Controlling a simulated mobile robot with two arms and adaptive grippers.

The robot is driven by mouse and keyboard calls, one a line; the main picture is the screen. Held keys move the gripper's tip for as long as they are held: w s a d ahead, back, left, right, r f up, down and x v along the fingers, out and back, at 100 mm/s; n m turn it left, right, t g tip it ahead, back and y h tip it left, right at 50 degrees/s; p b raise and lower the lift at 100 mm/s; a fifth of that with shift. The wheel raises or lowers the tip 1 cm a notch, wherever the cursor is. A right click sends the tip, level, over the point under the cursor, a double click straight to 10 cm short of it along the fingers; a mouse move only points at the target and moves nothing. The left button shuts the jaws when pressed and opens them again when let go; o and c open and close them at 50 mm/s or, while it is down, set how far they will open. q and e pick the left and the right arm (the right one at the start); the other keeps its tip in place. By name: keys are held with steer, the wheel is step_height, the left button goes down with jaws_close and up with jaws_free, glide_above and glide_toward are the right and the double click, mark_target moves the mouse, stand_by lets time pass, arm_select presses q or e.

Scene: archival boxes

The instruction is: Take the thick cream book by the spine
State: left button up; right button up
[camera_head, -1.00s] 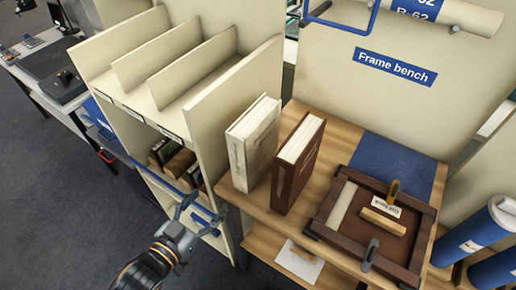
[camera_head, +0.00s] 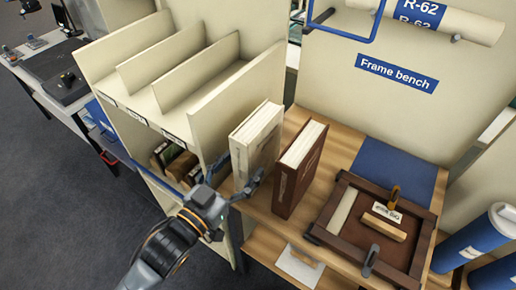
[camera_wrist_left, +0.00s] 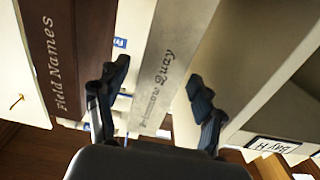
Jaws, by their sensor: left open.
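The thick cream book (camera_head: 257,143) stands upright on the wooden bench, left of a brown book (camera_head: 298,172). My left gripper (camera_head: 234,174) is open at the cream book's spine, with one fingertip near each side of it. In the left wrist view the spine of the cream book (camera_wrist_left: 168,55), with lettering partly readable as "Quay", runs between the two open fingers (camera_wrist_left: 160,85). Whether the fingers touch the book I cannot tell. The brown book (camera_wrist_left: 66,60) there reads "Field Names". My right gripper is not in view.
A cream shelf unit (camera_head: 212,110) stands close on the left of the cream book, leaving a narrow gap. A dark wooden frame (camera_head: 322,218) with tools lies to the right on the bench (camera_head: 262,218). A blue mat (camera_head: 393,170) lies behind it.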

arm_select(q)
steer(key=x, duration=0.5)
steer(key=shift+d+r+p, duration=0.1)
steer(key=shift+p, duration=0.25)
steer(key=shift+s, duration=0.1)
jaws_close()
steer(key=shift+r, duration=0.2)
